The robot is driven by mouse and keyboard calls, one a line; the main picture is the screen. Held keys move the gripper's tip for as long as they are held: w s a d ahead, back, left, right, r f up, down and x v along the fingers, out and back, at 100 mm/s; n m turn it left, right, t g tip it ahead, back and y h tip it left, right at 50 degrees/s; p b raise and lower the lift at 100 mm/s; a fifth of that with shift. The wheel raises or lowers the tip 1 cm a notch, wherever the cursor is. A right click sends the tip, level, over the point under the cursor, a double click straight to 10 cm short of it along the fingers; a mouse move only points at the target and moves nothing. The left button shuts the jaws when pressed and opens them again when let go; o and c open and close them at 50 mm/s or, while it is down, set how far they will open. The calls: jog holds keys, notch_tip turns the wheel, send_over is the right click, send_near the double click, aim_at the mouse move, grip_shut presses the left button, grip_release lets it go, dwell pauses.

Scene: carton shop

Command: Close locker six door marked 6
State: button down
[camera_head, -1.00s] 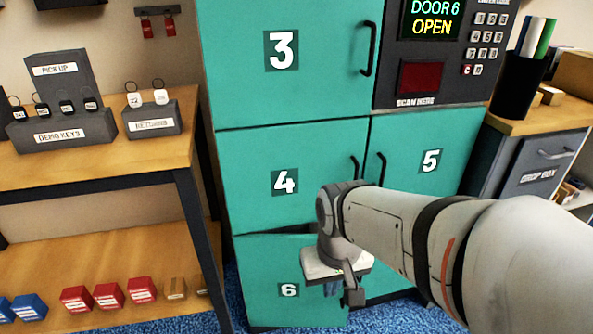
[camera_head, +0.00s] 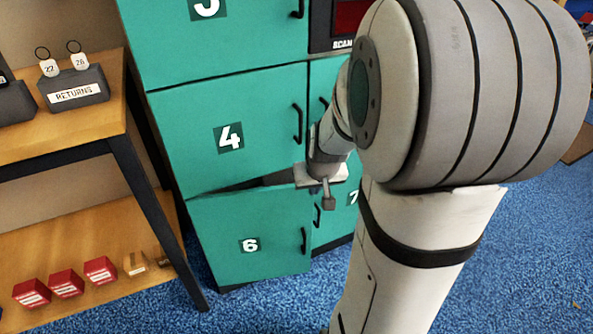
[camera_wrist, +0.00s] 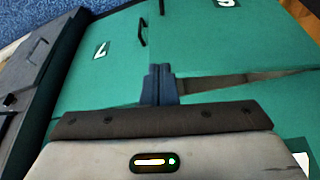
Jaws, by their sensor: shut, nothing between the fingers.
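The locker six door (camera_head: 235,262), a teal panel marked 6, is at the bottom of the locker block in the head view. It stands slightly ajar, with a dark wedge-shaped gap along its top edge. Its dark handle (camera_head: 304,240) is on the right side. My gripper (camera_head: 328,203) is by the door's upper right corner, pointing down. In the wrist view my gripper's blue-grey fingers (camera_wrist: 158,84) are together and empty, beside the dark gap (camera_wrist: 220,83). I cannot tell whether they touch the door.
Locker door 4 (camera_head: 185,135) is above and door 7 (camera_head: 345,212) is to the right; both look closed. A wooden shelf unit (camera_head: 118,120) with a returns box (camera_head: 75,90) and red boxes (camera_head: 66,283) stands at left. Blue carpet (camera_head: 530,260) is clear at right.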

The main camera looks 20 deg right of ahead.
jog(key=b, duration=0.3)
send_near(305, 196)
notch_tip(305, 196, down, 4)
jog(key=s, duration=0.3)
jog(key=w, duration=0.4)
jog(key=shift+w+d+r, duration=0.15)
jog(key=shift+d+r, duration=0.05)
jog(key=shift+d, duration=0.05)
jog(key=shift+w, duration=0.1)
